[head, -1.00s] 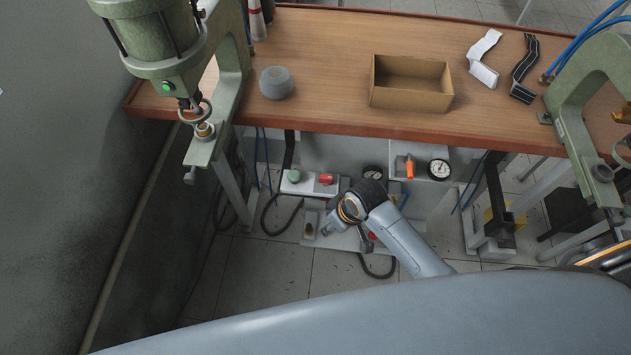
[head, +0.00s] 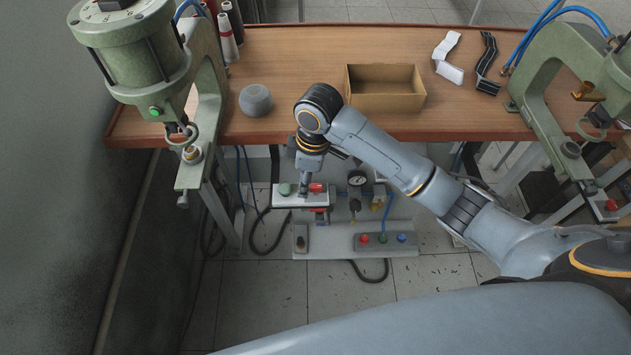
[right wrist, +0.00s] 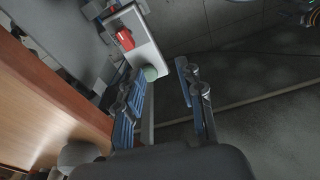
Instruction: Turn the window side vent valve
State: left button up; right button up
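No window shows, so I cannot tell which fitting is the window side vent valve. Below the table a white box (head: 287,200) carries a green round knob (head: 285,189) and a red handle (head: 316,187). The right wrist view shows the same green knob (right wrist: 150,73) and red handle (right wrist: 124,40). A gauge (head: 357,179) and a blue lever (head: 388,212) sit to their right. My right gripper (right wrist: 162,75) is open and empty, its fingers pointing toward the box, with the green knob showing near its left finger. In the head view it hangs over the box. My left gripper is not in view.
The wooden table edge (head: 400,132) runs close beside my right arm. A green press (head: 208,120) stands left and another (head: 545,110) right. A cardboard box (head: 385,102) and a grey round object (head: 256,100) are on the table. A floor panel (head: 340,240) has coloured buttons.

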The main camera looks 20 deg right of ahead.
jog(key=n+h, duration=0.1)
send_near(316, 185)
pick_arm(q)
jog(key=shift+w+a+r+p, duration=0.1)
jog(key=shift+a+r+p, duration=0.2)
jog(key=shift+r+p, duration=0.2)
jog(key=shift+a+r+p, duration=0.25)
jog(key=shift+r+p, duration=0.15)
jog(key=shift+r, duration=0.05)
pick_arm(e)
jog(key=shift+g, duration=0.3)
jog(key=f, duration=0.8)
jog(key=shift+w+a+f, duration=0.15)
jog(key=shift+w+f, duration=0.05)
jog(key=shift+f, duration=0.2)
grip_shut()
